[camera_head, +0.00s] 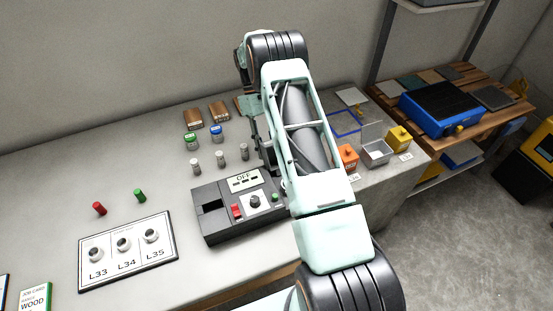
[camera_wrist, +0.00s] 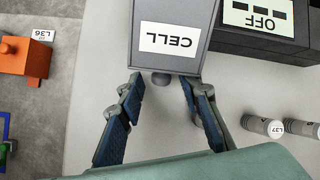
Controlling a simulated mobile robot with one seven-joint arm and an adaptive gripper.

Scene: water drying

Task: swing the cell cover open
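The cell cover (camera_wrist: 148,14) is a grey panel with a white label reading CELL, upside down in the wrist view. A dark round knob (camera_wrist: 161,79) sticks out from its near edge. My gripper (camera_wrist: 162,88) is open, with one blue-padded finger on each side of the knob. The fingers look apart from it; I cannot tell the exact depth.
A dark unit with an OFF display (camera_head: 243,179) stands beside the cell; its display shows in the wrist view (camera_wrist: 258,18). Several small cylinders (camera_wrist: 262,125) stand close by on the bench. An orange block (camera_wrist: 24,62) lies on the other side.

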